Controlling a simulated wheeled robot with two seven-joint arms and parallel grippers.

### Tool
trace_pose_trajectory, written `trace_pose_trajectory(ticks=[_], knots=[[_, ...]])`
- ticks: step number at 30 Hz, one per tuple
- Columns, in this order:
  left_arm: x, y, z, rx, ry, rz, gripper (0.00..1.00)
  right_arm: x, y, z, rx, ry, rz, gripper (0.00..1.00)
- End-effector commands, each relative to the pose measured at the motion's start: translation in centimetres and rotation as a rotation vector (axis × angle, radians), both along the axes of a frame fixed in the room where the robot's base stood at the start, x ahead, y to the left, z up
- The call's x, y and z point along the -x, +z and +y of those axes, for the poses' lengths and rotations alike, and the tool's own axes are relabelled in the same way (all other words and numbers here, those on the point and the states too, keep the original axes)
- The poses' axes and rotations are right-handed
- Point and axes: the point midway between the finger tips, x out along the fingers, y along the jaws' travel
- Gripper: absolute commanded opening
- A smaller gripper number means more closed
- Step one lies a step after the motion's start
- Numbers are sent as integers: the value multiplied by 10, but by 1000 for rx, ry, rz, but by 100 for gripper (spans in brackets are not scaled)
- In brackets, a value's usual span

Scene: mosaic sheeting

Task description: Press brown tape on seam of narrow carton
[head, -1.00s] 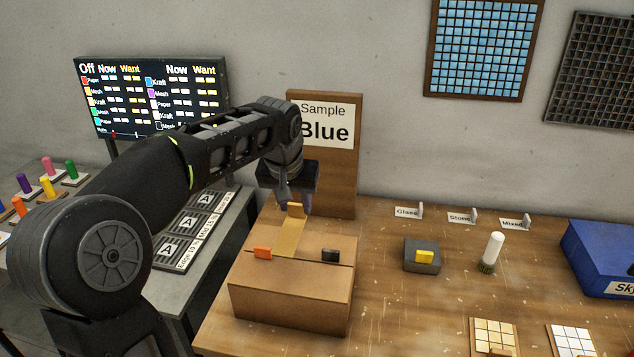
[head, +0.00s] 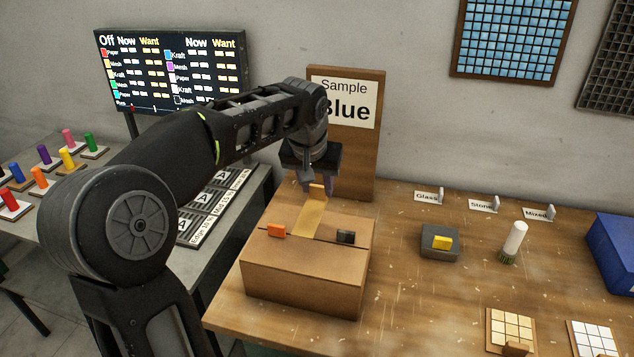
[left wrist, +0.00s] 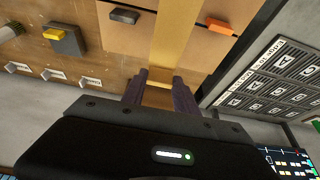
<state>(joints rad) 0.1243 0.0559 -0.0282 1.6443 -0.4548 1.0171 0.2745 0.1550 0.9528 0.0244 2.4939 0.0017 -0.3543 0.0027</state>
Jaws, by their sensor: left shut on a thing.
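The brown carton (head: 305,281) sits on the wooden table with a seam across its top. A tan-brown tape strip (head: 309,220) runs from the seam over the carton's far part; it also shows in the left wrist view (left wrist: 175,38). An orange block (head: 276,231) and a black block (head: 345,237) sit on the top, on either side of the tape. My left gripper (head: 317,189) is at the carton's far edge, shut on the tab at the tape's end; its fingers (left wrist: 159,92) flank that tab in the wrist view. My right gripper is not in view.
A sample board (head: 347,150) stands close behind the gripper. To the right are a grey block with a yellow piece (head: 440,242), a white brush (head: 514,242) and tile samples (head: 511,330). A side table with coloured pegs (head: 40,178) is at left. Table between is clear.

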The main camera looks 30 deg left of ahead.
Motion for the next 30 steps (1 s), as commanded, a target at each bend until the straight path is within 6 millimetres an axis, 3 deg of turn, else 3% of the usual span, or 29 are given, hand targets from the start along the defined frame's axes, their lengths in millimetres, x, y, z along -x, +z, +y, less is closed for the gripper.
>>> trace_pose_trajectory(ticks=[3,13,30], knots=[[0,-18,0,0,0,0,0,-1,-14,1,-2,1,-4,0],[0,-50,0,0,0,0,0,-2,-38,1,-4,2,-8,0],[0,-58,0,0,0,0,0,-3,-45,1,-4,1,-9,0]])
